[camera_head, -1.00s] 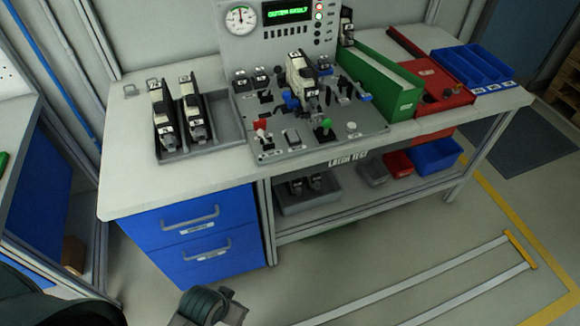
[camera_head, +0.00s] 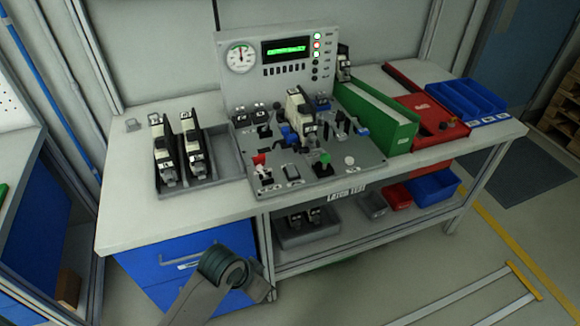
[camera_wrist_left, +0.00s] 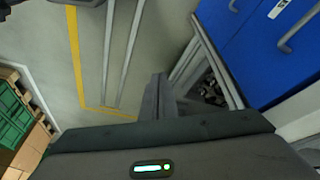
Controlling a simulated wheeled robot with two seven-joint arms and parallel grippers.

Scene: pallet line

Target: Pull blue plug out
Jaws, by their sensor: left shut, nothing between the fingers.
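A grey test panel (camera_head: 315,178) on the workbench holds an upright black-and-white device (camera_head: 299,112). I cannot tell which of these is the blue plug. My left arm is low in front of the blue drawers, well away from the panel. In the left wrist view my left gripper (camera_wrist_left: 158,79) is shut and empty over the floor. My right gripper is not in view.
A grey tray (camera_head: 228,158) with two similar devices stands left of the panel. A green box (camera_head: 385,118), a red case (camera_head: 432,122) and blue bins (camera_head: 470,100) are on the right. A gauge (camera_head: 240,55) and display stand behind. The bench's left front is clear.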

